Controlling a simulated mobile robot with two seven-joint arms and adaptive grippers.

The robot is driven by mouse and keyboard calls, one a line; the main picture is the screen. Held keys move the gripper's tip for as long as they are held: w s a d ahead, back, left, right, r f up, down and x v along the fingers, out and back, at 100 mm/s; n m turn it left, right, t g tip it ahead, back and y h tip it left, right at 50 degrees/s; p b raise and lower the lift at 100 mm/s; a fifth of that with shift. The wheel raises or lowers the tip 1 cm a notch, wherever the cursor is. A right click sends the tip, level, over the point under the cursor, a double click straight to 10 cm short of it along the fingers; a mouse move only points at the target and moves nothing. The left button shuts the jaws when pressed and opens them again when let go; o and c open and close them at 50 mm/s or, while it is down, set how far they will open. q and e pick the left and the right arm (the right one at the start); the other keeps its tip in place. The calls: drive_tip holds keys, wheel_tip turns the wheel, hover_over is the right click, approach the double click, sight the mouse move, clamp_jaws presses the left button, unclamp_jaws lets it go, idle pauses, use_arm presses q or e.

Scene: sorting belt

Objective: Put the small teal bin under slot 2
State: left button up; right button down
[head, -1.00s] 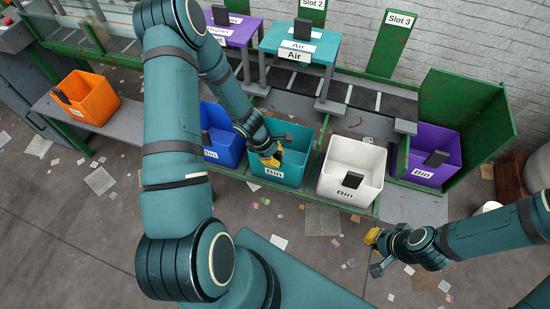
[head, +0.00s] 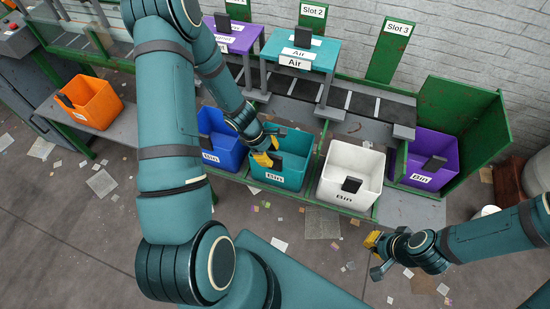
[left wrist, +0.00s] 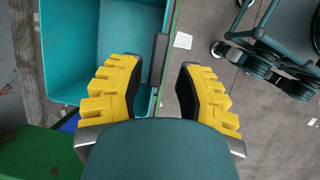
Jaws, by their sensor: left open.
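The small teal bin (head: 291,178), labelled Bin, sits in the low row between a blue bin and a white bin. Its inside looks empty in the left wrist view (left wrist: 88,60). The Slot 2 sign (head: 313,11) stands behind a teal table (head: 322,53) marked Air. My right gripper (head: 375,255) is at the lower right, apart from the bins, and looks open and empty.
The blue bin (head: 232,152) and white bin (head: 345,190) flank the teal one closely. A purple bin (head: 421,180) stands beside green panels at right. An orange bin (head: 99,105) is on a grey shelf at left. Paper scraps litter the open floor in front.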

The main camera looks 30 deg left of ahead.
use_arm(q)
drive_tip(key=p+v, duration=0.2)
drive_tip(key=v, duration=0.5)
drive_tip(key=s+d+f+m, duration=0.2)
drive_tip(key=s+d+m, duration=0.2)
drive_tip(key=d+m, duration=0.5)
drive_tip(key=s+d+f+m, duration=0.2)
drive_tip(key=s+d+m, duration=0.2)
drive_tip(key=d+m, duration=0.6)
drive_tip(key=d, duration=0.3)
drive_tip(key=shift+g, duration=0.3)
drive_tip(key=shift+a+f, duration=0.15)
